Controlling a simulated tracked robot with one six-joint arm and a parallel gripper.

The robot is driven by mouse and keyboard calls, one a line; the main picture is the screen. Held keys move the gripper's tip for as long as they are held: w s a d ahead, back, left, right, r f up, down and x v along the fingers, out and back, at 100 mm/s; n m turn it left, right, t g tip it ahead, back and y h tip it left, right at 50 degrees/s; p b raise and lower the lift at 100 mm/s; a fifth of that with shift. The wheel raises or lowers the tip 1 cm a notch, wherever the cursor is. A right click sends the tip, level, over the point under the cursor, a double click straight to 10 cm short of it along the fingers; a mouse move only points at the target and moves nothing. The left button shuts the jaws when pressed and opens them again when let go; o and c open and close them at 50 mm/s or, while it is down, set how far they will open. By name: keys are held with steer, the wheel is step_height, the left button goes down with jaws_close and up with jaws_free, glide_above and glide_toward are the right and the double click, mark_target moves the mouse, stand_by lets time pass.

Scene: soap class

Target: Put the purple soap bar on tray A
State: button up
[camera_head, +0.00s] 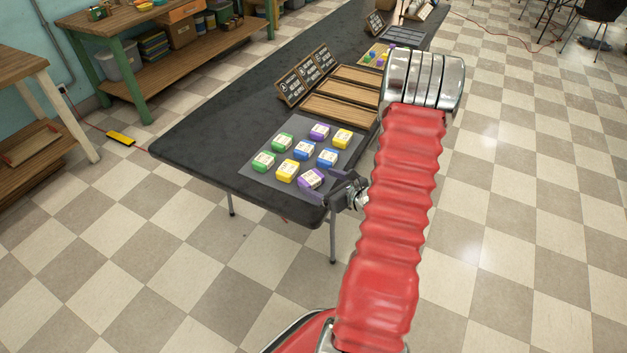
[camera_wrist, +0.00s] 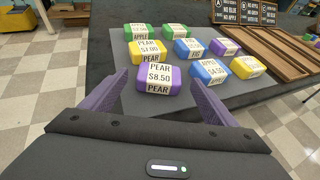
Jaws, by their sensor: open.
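The near purple soap bar (camera_wrist: 158,78), labelled PEAR $8.50, lies on the dark grey mat; in the head view it sits at the mat's near corner (camera_head: 311,179). My gripper (camera_wrist: 160,92) is open, with its purple fingers to the left and right of this bar, apparently without gripping it. In the head view my gripper (camera_head: 322,184) is partly hidden by my arm. A second purple bar (camera_wrist: 225,46) lies farther off. Tray A appears to be the nearest wooden tray (camera_head: 335,111), in line with the sign marked A (camera_wrist: 219,11); its bare wood shows.
Green (camera_wrist: 141,32), yellow (camera_wrist: 147,50) and blue (camera_wrist: 209,70) bars stand close around the purple bar. Two more wooden trays lie beyond the nearest, with upright signs behind. The dark table (camera_head: 215,135) is clear left of the mat (camera_head: 252,175).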

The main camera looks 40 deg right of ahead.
steer(key=v, duration=0.6)
steer(key=shift+s, duration=0.2)
steer(key=shift+r, duration=0.1)
stand_by(0.3)
steer(key=w+a+r+n+g+y, duration=0.1)
steer(key=a+r+n+g+y, duration=0.15)
steer(key=a+r+n, duration=0.5)
steer(key=w+a+r+n+g+y, duration=0.1)
steer(key=a+r+n+g+y, duration=0.2)
steer(key=a, duration=0.8)
steer(key=w+a+r+n+g+y, duration=0.1)
steer(key=a+r+n+y, duration=0.25)
steer(key=a+n, duration=0.45)
steer(key=s+a+r+n+g+h, duration=0.3)
steer(key=s+a+r+n+g, duration=0.15)
steer(key=s+a+n, duration=0.4)
steer(key=s+r+n+t+h, duration=0.3)
steer(key=s+r+n+h, duration=0.1)
steer(key=r+n, duration=0.4)
steer(key=shift+s+n+h, duration=0.2)
steer(key=shift+n+h, duration=0.4)
steer(key=shift+n, duration=0.2)
